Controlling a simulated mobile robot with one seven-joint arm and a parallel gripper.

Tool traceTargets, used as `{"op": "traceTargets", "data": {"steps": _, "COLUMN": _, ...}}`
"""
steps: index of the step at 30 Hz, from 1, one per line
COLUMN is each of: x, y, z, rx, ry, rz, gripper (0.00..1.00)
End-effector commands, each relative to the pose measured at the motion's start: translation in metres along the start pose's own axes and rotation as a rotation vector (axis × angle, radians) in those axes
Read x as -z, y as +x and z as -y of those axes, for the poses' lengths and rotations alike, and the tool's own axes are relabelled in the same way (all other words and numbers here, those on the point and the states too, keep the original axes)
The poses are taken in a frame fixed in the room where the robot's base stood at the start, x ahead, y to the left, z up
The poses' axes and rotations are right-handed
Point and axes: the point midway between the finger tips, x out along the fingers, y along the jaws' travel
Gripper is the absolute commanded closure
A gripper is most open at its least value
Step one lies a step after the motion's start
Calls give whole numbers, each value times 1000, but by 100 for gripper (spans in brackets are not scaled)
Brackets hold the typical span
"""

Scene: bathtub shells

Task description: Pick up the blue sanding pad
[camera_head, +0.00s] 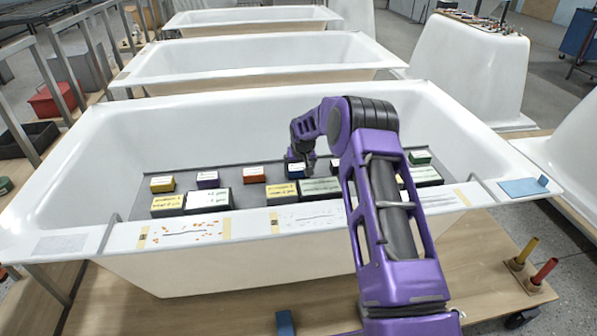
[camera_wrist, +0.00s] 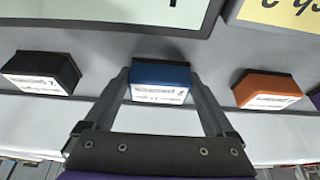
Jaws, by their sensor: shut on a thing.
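The blue sanding pad (camera_wrist: 160,76) is a small block with a blue top and a white printed label on its side. It sits between the two fingers of my gripper (camera_wrist: 161,80) in the wrist view, and the gripper is shut on it. In the head view the blue pad (camera_head: 296,170) shows beneath my gripper (camera_head: 299,160), inside the nearest tub. I cannot tell whether the pad still touches the grey mat (camera_head: 236,188).
An orange block (camera_wrist: 268,88) and a black block (camera_wrist: 42,72) stand on either side, apart from the fingers. The white tub's rim (camera_head: 130,240) surrounds the mat.

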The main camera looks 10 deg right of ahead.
Motion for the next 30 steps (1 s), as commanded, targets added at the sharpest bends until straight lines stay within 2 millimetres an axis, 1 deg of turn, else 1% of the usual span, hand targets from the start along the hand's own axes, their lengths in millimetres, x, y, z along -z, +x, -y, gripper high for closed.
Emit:
{"op": "traceTargets", "data": {"steps": 2, "x": 2, "y": -3, "z": 0, "rx": 0, "ry": 0, "rz": -1, "gripper": 67}}
{"op": "traceTargets", "data": {"steps": 5, "x": 6, "y": -13, "z": 0, "rx": -1, "ry": 0, "rz": -2, "gripper": 67}}
{"op": "traceTargets", "data": {"steps": 12, "x": 25, "y": -57, "z": 0, "rx": -1, "ry": 0, "rz": -4, "gripper": 67}}
{"op": "traceTargets", "data": {"steps": 15, "x": 31, "y": -74, "z": 0, "rx": -1, "ry": 0, "rz": -3, "gripper": 67}}
{"op": "traceTargets", "data": {"steps": 18, "x": 36, "y": -85, "z": 0, "rx": -1, "ry": 0, "rz": -2, "gripper": 67}}
{"op": "traceTargets", "data": {"steps": 22, "x": 38, "y": -92, "z": 0, "rx": -1, "ry": 0, "rz": 0, "gripper": 67}}
{"op": "traceTargets", "data": {"steps": 29, "x": 38, "y": -93, "z": 0, "rx": -1, "ry": 0, "rz": 0, "gripper": 67}}
{"op": "traceTargets", "data": {"steps": 30, "x": 38, "y": -92, "z": 0, "rx": -1, "ry": 0, "rz": 0, "gripper": 14}}
